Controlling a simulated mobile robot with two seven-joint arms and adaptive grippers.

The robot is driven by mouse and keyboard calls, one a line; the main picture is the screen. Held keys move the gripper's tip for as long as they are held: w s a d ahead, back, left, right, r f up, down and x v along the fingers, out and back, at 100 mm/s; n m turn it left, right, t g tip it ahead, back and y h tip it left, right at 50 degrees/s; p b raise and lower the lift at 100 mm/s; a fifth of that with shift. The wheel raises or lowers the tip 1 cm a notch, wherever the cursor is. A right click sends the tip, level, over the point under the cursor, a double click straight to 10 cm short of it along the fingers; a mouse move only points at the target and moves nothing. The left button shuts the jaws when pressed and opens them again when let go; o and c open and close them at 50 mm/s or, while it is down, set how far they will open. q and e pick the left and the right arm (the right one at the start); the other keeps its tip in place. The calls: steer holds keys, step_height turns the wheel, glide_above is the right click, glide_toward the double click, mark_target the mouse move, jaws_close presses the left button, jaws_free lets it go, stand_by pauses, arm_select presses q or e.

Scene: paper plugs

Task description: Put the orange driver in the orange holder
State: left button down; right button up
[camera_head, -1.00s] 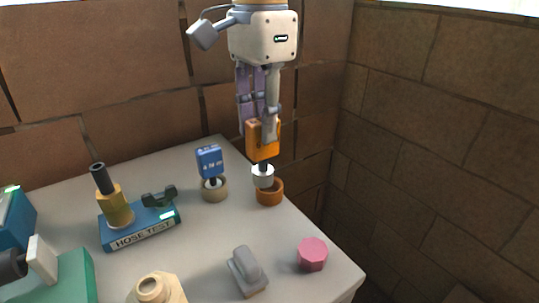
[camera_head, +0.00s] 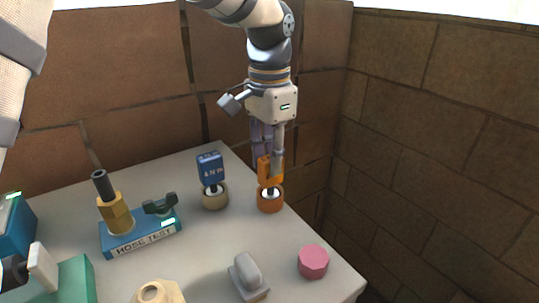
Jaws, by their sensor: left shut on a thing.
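The orange driver (camera_head: 268,174) is upright at the right back of the table, with its white lower part down inside the orange holder (camera_head: 270,204). My left gripper (camera_head: 270,162) points down from above and is shut on the driver's orange handle. The fingers partly cover the handle. Whether the driver rests on the holder's bottom cannot be seen. My right gripper does not show.
A blue driver (camera_head: 210,168) stands in a tan holder (camera_head: 215,199) just left. A blue hose test stand (camera_head: 140,237), a grey handled block (camera_head: 248,277), a pink knob (camera_head: 313,262) and a beige nut (camera_head: 158,293) share the table (camera_head: 215,240). Brick walls close the back and right.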

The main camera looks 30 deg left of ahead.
arm_select(q)
steer(key=c, duration=1.4)
jaws_free()
steer(key=shift+f, duration=0.1)
steer(key=shift+o, duration=0.2)
step_height(320, 180, up, 12)
